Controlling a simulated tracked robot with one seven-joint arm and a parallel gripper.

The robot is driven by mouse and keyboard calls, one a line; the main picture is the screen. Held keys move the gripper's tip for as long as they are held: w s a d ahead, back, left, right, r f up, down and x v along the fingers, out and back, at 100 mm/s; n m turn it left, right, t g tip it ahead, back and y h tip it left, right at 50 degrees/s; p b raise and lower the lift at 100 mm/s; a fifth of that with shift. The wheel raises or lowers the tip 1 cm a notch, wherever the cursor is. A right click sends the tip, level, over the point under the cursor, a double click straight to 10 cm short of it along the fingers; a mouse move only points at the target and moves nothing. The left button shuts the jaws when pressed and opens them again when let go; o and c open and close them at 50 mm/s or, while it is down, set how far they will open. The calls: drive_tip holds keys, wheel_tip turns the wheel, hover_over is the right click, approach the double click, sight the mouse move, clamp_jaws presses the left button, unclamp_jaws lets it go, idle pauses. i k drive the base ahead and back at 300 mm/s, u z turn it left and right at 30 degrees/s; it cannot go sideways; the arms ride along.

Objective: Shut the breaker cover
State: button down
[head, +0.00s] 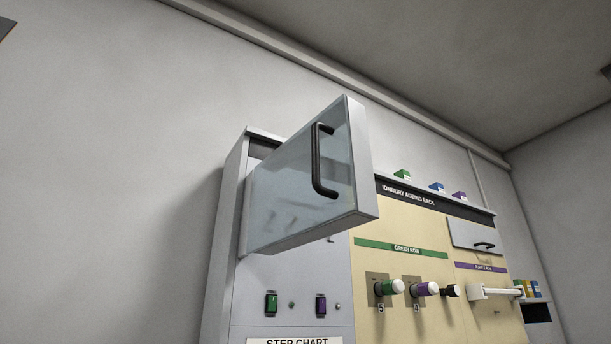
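The breaker cover (290,200) is a clear pane in a light grey frame with a black bar handle (316,160). It stands swung open, out from the upper left part of the grey cabinet (229,215), with its hinge side at the left. Its handle edge juts toward me and to the right. Part of the cabinet front behind it is seen only dimly through the pane. My gripper is not in view.
Below the cover are a green switch (271,303) and a purple switch (321,305). To the right, a cream panel carries green (389,288) and purple (426,289) knobs, a white bar (495,291) and a small closed flap (474,236). Space left of the cabinet is clear wall.

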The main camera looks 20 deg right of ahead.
sight(320, 183)
drive_tip(key=z, duration=0.35)
drive_tip(key=k, duration=1.55)
drive_tip(key=u, duration=0.8)
drive_tip(key=i, duration=1)
